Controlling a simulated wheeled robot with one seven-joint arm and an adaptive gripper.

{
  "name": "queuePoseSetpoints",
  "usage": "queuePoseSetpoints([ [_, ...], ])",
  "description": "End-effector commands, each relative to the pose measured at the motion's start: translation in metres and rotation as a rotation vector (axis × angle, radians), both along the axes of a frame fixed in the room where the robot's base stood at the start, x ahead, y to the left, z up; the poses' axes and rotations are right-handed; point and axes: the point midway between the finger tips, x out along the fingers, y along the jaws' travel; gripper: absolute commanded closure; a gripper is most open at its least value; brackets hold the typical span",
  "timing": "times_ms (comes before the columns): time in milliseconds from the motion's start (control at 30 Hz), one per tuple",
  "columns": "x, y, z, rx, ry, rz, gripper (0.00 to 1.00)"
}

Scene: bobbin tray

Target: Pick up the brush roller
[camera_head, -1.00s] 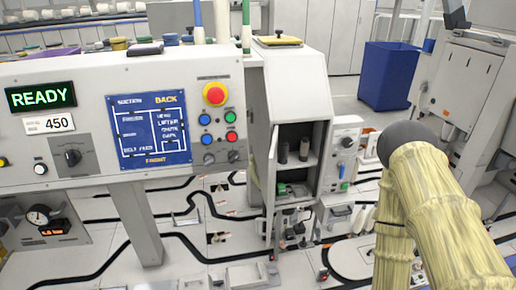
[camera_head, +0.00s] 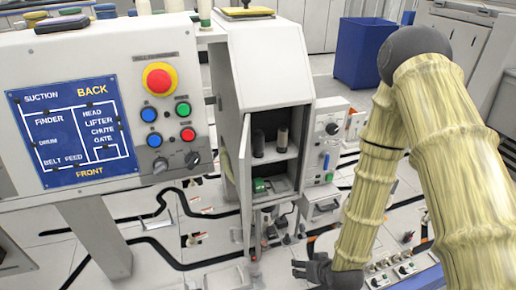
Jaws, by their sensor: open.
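No brush roller can be picked out for certain. Two small upright cylinders stand on the shelf of the open grey cabinet (camera_head: 268,65): a dark one (camera_head: 258,144) at left and a grey-topped one (camera_head: 282,139) at right. Either may be the roller; they are too small to tell. A green part (camera_head: 260,186) lies in the compartment below. My gripper (camera_head: 298,269), dark grey, is open and empty at the lower middle, below and right of the cabinet, apart from it. My pale yellow arm covers the right side.
The cabinet's narrow door (camera_head: 245,190) stands open at its left. A control panel (camera_head: 100,60) with a red button fills the left. A small panel with a knob (camera_head: 328,140) adjoins the cabinet's right. A blue bin (camera_head: 362,55) stands behind. Cables run over the floor.

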Motion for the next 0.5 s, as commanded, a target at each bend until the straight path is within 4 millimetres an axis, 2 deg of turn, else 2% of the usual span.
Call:
queuePoseSetpoints([
  [33,0.027,0.009,0.012,0.018,-0.079,0.018,0.42],
  [200,0.098,0.038,0.079,0.076,-0.333,0.083,0.42],
  [267,0.118,0.049,0.107,0.095,-0.422,0.107,0.42],
  [400,0.157,0.070,0.174,0.139,-0.625,0.155,0.42],
  [500,0.172,0.083,0.217,0.162,-0.745,0.187,0.42],
])
